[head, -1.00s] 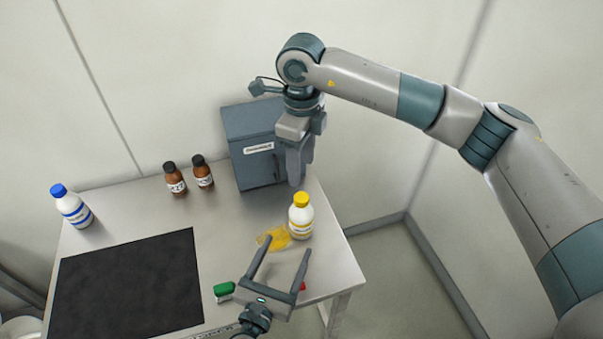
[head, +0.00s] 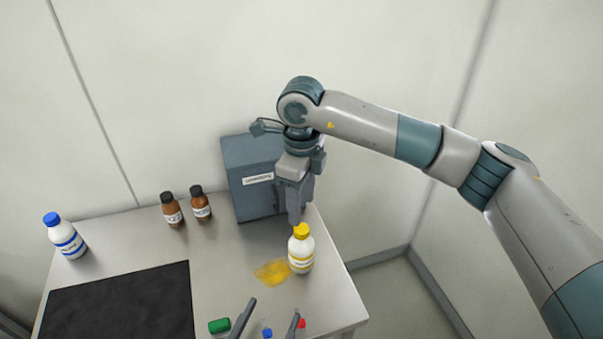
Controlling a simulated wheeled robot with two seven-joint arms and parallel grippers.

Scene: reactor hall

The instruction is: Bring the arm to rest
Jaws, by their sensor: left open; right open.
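My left gripper (head: 274,308) is at the bottom edge of the head view, over the table's front. Its two fingers are spread with nothing held between them; its body is cut off by the frame. My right arm comes in from the right, and its gripper (head: 294,208) points down in front of the grey box (head: 249,172), just behind the yellow-capped white bottle (head: 301,253). The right fingers overlap in this view, so the gap between them is hard to see; no held thing shows. The bottle stands upright on the table (head: 228,287).
A yellow spill (head: 271,273) lies beside the bottle. Two brown bottles (head: 173,211) (head: 201,205) and a blue-capped white bottle (head: 67,239) stand toward the back and left. A black mat (head: 118,303) covers the front left. Green (head: 219,326), blue and red caps show near my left gripper.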

